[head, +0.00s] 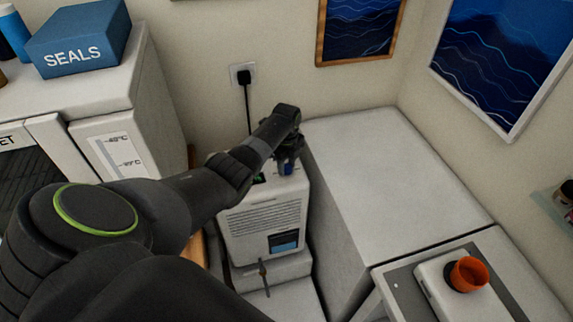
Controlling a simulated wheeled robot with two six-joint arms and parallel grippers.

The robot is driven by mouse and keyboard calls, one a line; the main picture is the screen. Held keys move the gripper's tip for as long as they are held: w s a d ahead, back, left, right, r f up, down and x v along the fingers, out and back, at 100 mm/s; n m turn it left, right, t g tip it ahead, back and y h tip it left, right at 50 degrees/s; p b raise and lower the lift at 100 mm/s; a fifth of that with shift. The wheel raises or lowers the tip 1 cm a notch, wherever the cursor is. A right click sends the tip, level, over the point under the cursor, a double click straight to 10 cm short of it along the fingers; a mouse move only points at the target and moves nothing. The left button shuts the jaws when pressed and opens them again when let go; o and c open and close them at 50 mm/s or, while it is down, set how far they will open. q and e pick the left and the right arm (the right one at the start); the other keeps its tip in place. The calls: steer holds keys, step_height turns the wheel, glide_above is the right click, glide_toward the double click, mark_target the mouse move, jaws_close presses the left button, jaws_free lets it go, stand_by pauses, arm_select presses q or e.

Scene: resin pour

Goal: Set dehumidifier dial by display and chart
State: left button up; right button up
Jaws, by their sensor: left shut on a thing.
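The white dehumidifier (262,222) stands on a pale block against the wall, with grille slots on its front. A small green-lit display (258,179) shows on its top, partly covered by my arm and too small to read. A dark blue label (284,241) is on its lower front; its print cannot be read. My left gripper (287,168) points down at the top right of the dehumidifier and is shut on the dial, which its fingers mostly hide. My right gripper is out of view.
A white cabinet (385,165) with a clear top stands close on the right. A blue SEALS box (80,38) is on the left counter. A plug and cord (245,78) hang behind the dehumidifier.

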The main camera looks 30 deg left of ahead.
mark_target(286, 167)
arm_select(q)
steer(key=shift+m, duration=1.6)
steer(key=o, duration=1)
steer(key=shift+r, duration=0.55)
step_height(286, 167, up, 16)
steer(key=b, duration=0.1)
steer(key=shift+r+b, duration=0.2)
steer(key=shift+b, duration=0.2)
